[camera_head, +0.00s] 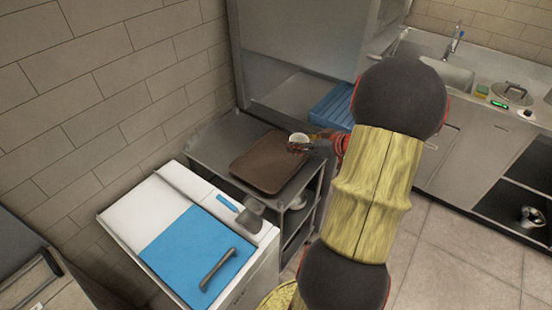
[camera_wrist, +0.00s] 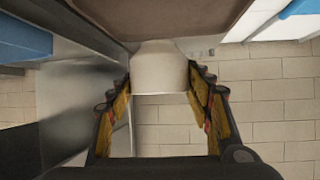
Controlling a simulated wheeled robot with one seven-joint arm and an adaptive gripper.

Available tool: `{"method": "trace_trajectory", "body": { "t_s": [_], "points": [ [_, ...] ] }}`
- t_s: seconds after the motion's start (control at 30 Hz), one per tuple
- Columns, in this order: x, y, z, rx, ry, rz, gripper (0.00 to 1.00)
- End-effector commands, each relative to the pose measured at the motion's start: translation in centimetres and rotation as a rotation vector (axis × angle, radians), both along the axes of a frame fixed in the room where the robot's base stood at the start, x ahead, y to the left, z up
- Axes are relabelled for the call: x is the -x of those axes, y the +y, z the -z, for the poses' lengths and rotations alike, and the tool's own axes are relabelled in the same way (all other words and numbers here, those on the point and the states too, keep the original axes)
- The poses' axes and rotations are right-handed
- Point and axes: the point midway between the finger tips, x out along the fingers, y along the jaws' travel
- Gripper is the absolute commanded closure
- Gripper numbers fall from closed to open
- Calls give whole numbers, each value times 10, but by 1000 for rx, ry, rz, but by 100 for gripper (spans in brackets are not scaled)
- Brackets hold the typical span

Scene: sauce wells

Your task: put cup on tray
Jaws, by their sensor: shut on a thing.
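A small whitish cup (camera_head: 299,136) is held in my gripper (camera_head: 303,145) at the far right edge of the brown tray (camera_head: 262,168). In the wrist view the cup (camera_wrist: 159,66) sits between the two yellow-and-black fingers of my gripper (camera_wrist: 159,88), which are shut on it. The brown tray (camera_wrist: 160,14) shows along the top of that view, beyond the cup. The tray lies flat and looks empty. I cannot tell whether the cup touches it or hangs above it.
The tray is on a metal cart (camera_head: 212,146) against the tiled wall. A blue rack (camera_head: 334,106) stands just behind my gripper. A sink (camera_head: 447,75) is at right.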

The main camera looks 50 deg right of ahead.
Motion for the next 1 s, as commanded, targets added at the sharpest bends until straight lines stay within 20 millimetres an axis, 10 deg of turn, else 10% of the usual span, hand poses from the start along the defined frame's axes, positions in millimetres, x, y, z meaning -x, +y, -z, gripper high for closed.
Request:
{"method": "trace_trajectory", "body": {
  "t_s": [0.4,1.0],
  "points": [
    [-74,11,61,-1,1,-2,76],
    [-92,13,111,0,0,1,76]
  ]
}}
